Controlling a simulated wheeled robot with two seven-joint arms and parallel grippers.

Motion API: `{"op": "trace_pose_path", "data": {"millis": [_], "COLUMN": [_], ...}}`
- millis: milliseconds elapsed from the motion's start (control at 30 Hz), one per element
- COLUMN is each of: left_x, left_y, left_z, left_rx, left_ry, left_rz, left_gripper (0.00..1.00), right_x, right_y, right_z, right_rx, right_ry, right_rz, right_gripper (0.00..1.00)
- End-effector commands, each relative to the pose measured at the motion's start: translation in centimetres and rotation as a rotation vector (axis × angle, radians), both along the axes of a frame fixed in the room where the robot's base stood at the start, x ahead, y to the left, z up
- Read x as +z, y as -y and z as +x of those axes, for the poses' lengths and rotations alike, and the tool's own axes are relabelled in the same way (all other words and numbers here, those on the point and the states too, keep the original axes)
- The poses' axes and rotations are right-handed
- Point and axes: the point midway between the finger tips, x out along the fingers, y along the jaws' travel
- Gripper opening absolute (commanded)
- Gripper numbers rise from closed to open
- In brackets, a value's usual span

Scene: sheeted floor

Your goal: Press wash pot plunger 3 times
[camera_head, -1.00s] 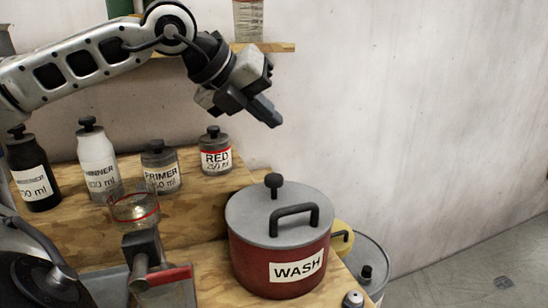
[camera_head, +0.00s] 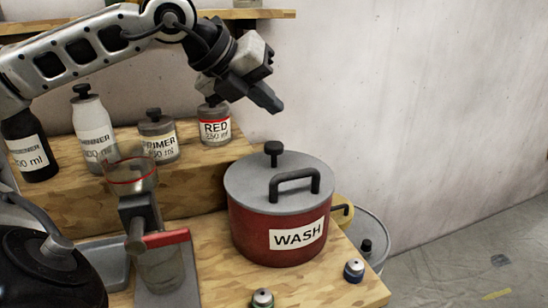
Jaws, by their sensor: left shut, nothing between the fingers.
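The red wash pot (camera_head: 252,240) with a grey lid stands on the wooden bench and bears a "WASH" label. Its black plunger knob (camera_head: 273,148) stands up from the lid near the back, raised on a short stem. A black handle (camera_head: 296,183) arches over the lid in front of the knob. My left gripper (camera_head: 272,101) is shut and empty, its fingers angled down to the right. It shows above the plunger knob in the picture, with a visible gap between them. My right gripper is not in view.
Labelled bottles and a small RED can (camera_head: 214,128) stand on a raised wooden step left of the pot. Floor at right is mostly clear.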

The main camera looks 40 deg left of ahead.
Motion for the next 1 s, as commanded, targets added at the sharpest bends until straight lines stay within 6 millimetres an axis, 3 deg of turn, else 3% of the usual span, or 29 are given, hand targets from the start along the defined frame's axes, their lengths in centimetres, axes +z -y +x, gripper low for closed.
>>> {"op": "trace_pose_path", "data": {"millis": [33, 100, 300, 1000], "left_x": [-1.4, -2.2, -3.6, -3.8], "left_y": [0.0, 0.0, 0.0, 0.0], "left_z": [0.0, 0.0, 0.0, 0.0], "left_rx": [0.000, 0.000, 0.000, 0.000], "left_ry": [0.001, 0.002, 0.001, 0.001], "left_rz": [0.001, 0.001, 0.001, 0.001], "left_gripper": [0.00, 0.00, 0.00, 0.00], "right_x": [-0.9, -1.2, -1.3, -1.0], "right_y": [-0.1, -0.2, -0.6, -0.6], "right_z": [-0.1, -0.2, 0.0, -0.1], "right_rx": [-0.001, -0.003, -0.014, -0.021], "right_ry": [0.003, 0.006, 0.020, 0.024], "right_rz": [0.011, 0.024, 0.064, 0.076], "right_gripper": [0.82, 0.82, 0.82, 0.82]}}
